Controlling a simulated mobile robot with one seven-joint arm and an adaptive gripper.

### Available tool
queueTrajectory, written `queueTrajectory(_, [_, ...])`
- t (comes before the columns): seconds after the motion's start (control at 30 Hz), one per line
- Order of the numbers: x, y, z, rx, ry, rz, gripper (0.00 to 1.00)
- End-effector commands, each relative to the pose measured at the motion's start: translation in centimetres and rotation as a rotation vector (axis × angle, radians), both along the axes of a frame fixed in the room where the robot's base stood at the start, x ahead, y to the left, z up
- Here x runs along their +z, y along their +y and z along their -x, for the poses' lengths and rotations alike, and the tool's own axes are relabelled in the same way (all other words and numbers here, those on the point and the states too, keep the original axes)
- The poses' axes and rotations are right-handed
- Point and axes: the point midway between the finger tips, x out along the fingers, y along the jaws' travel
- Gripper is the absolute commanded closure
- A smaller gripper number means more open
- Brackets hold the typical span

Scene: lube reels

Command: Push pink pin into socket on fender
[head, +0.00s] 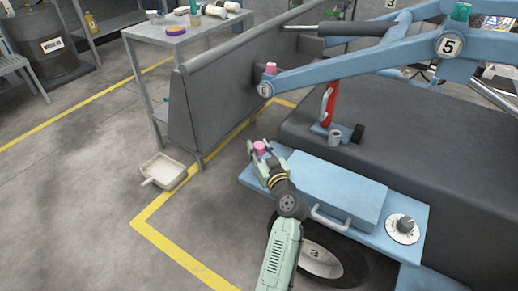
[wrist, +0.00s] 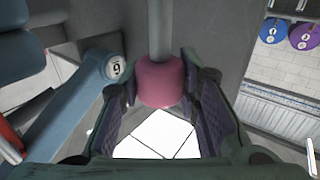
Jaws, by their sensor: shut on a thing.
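My gripper (head: 260,150) is shut on a pink pin (head: 260,148) above the left end of the light blue fender (head: 415,245). In the wrist view, the pin's pink head (wrist: 160,82) sits between the two finger pads, and its grey shaft (wrist: 160,28) runs to the top of the picture. A short grey cylinder (head: 335,137), open at the top, stands on a blue bracket behind the fender; I cannot tell if it is the socket.
A red lever (head: 329,103) stands behind. The blue boom (head: 350,68) crosses above. A pale pan (head: 163,171) lies on the floor to the left, where floor is free.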

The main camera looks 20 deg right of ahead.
Motion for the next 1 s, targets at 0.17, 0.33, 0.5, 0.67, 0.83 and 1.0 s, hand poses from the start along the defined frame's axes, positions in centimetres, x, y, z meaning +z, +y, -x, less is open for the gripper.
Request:
queueTrajectory(0.17, [-0.87,-0.01,0.0,0.0,-0.001,0.001,0.98])
queueTrajectory(0.33, [-0.89,-0.01,0.0,0.0,-0.001,0.0,0.98])
queueTrajectory(0.5, [-0.86,0.0,-0.01,0.0,-0.001,0.0,0.69])
queueTrajectory(0.67, [-0.88,-0.01,-0.01,0.0,-0.001,0.0,0.59])
queueTrajectory(0.83, [-0.89,-0.01,-0.01,0.0,-0.001,0.0,0.47])
queueTrajectory(1.0, [-0.91,-0.01,-0.01,0.0,0.0,0.0,0.46])
